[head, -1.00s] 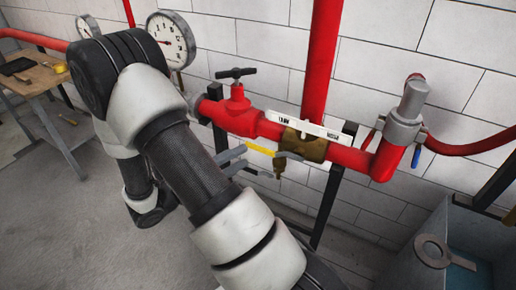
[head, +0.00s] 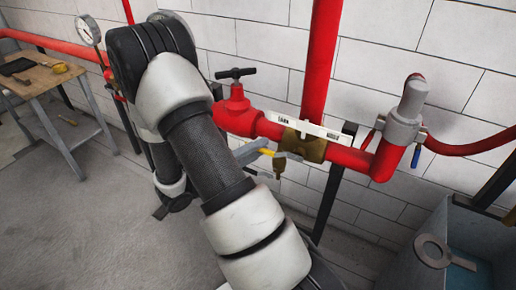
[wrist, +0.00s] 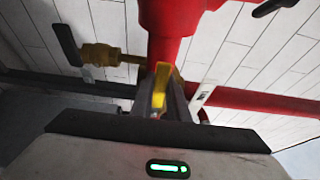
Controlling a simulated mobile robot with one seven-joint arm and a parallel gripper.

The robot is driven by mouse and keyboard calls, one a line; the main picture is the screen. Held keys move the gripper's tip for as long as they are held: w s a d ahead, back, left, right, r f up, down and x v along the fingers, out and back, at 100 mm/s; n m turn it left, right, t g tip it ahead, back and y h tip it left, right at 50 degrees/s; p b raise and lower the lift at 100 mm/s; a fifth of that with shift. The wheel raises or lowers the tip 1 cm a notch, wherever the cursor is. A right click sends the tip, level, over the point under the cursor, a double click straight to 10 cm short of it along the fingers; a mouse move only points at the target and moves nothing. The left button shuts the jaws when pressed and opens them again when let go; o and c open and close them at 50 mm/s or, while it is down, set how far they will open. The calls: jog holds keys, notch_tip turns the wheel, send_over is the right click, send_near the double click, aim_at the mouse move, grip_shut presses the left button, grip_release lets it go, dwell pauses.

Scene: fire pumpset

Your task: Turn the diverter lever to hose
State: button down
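The diverter is a brass valve body (head: 308,148) in the red pipe, under a white label plate (head: 300,127). One word on the plate reads like TANK; the other end is not legible now. The yellow lever (head: 267,151) sticks out to the left of the brass body, its outer part hidden by my gripper. My gripper (head: 270,154) is at the lever, a grey finger on either side. In the wrist view the yellow lever (wrist: 159,92) lies between the fingers (wrist: 162,100), which look closed against it.
A red valve with a black T-handle (head: 236,73) stands left of the diverter. A grey fitting with a blue handle (head: 416,156) is at the right. A blue-grey bin (head: 455,225) stands at lower right, a wooden table (head: 38,77) at far left.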

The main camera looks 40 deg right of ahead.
dwell(0.3)
jog(key=shift+f+n+h+p, duration=0.4)
jog(key=shift+f+n+p, duration=0.05)
jog(key=shift+f+n, duration=0.45)
jog(key=s+d+f+n+t+h+b, duration=0.1)
jog(key=s+d+f+n+t, duration=0.3)
jog(key=n, duration=1.7)
jog(key=shift+s+f+t+h+b, duration=0.45)
jog(key=shift+s+f+t, duration=2)
jog(key=shift+s, duration=0.6)
jog(key=shift+d, duration=0.1)
jog(key=c, duration=1.7)
grip_release()
jog(key=shift+f, duration=0.1)
